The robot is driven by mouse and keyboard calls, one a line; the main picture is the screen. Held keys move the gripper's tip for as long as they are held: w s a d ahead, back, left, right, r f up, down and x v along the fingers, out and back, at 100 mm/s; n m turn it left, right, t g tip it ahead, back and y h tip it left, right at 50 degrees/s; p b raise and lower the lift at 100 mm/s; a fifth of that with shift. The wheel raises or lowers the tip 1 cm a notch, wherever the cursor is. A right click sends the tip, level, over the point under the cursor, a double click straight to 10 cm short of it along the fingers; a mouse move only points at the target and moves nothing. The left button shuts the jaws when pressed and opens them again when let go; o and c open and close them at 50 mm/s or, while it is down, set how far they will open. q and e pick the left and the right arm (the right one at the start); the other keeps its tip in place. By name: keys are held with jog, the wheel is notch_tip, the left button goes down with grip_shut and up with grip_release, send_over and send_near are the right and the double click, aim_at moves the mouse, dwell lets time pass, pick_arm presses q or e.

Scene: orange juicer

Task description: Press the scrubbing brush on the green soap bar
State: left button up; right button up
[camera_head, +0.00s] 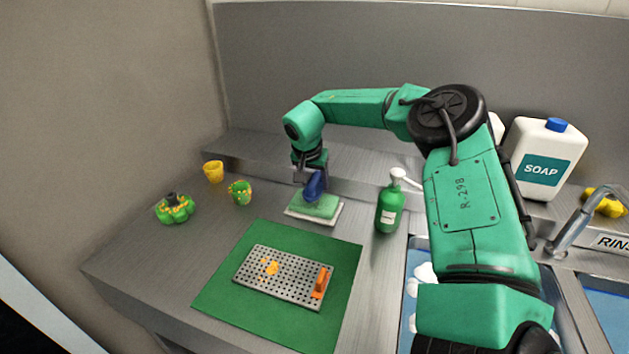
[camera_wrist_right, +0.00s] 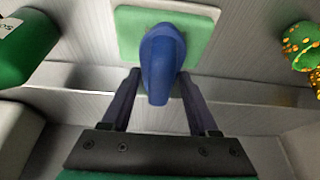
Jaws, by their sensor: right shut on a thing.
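The scrubbing brush (camera_head: 314,185) has a blue handle and is held in my right gripper (camera_head: 309,168). In the right wrist view the blue brush (camera_wrist_right: 163,62) sits between the two dark fingers of my right gripper (camera_wrist_right: 155,88). The green soap bar (camera_head: 322,206) lies on a white dish (camera_head: 296,214) at the back of the counter. The brush is over the soap bar, which also shows in the right wrist view (camera_wrist_right: 130,32). I cannot tell whether the bristles touch the soap; the brush's underside is hidden. My left gripper is not in view.
A green soap bottle (camera_head: 389,209) with a white pump stands just right of the dish. A green mat (camera_head: 225,290) with a perforated metal tray (camera_head: 285,284) lies in front. A yellow cup (camera_head: 213,171) and green-orange juicer parts (camera_head: 174,209) stand left. Blue sinks lie right.

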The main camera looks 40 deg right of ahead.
jog(key=shift+f, duration=0.15)
jog(key=shift+f+b, duration=0.45)
jog(key=shift+b, duration=0.2)
dwell(1.2)
notch_tip(320, 180, up, 7)
jog(key=p, duration=0.5)
jog(key=shift+r, duration=0.15)
dwell(0.6)
